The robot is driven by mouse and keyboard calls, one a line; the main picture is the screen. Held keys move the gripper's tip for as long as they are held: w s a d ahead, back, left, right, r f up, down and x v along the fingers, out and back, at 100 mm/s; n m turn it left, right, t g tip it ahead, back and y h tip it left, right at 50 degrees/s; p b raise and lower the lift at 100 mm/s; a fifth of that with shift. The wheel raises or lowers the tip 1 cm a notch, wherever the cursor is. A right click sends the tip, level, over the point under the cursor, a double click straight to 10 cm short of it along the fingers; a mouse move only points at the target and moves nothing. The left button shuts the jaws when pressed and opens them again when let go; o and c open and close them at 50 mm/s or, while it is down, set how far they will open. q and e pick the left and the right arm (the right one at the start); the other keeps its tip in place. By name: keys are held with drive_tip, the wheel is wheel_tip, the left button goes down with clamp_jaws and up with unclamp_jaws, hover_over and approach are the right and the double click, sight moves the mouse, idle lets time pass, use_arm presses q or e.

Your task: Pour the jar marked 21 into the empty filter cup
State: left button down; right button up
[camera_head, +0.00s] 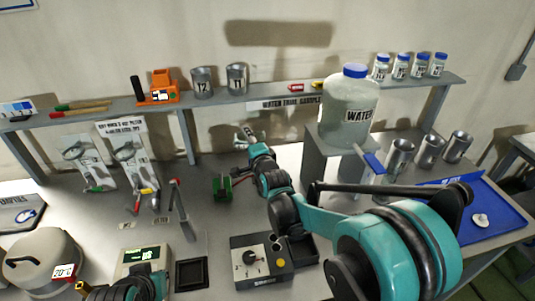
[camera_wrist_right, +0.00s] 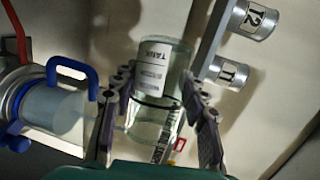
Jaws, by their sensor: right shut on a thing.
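My right gripper (camera_head: 249,138) is shut on a clear glass jar (camera_wrist_right: 158,95), which the wrist view shows between both fingers (camera_wrist_right: 160,108). The jar lies tipped well over, with clear liquid inside. Its white label shows the word TANK turned over; I cannot read a 21. At the left of the wrist view, below the jar, is a clear filter cup (camera_wrist_right: 52,108) with a blue clamp. A faint pale streak lies between jar and cup; I cannot tell whether it is flowing liquid. In the head view my arm and gripper hide most of this. Only part of my left arm shows at the bottom edge.
A water jug (camera_head: 350,108) stands on a grey stand. A blue tray (camera_head: 497,222) and metal cups (camera_head: 429,151) are at right.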

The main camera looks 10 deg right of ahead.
drive_tip(key=shift+d+r+m, duration=0.1)
drive_tip(key=shift+r+m, duration=0.15)
drive_tip(key=shift+m, duration=0.05)
idle(0.6)
drive_tip(key=shift+f+b, duration=0.1)
drive_tip(key=shift+b, duration=0.25)
drive_tip(key=shift+p, duration=0.3)
drive_tip(key=shift+a+f+n, duration=0.2)
drive_tip(key=shift+n, duration=0.4)
drive_tip(key=shift+a+r+n+g+p, duration=0.1)
drive_tip(key=shift+a+n+g+p, duration=0.15)
drive_tip(key=shift+p, duration=0.3)
drive_tip(key=shift+d+h, duration=0.1)
drive_tip(key=shift+h, duration=0.2)
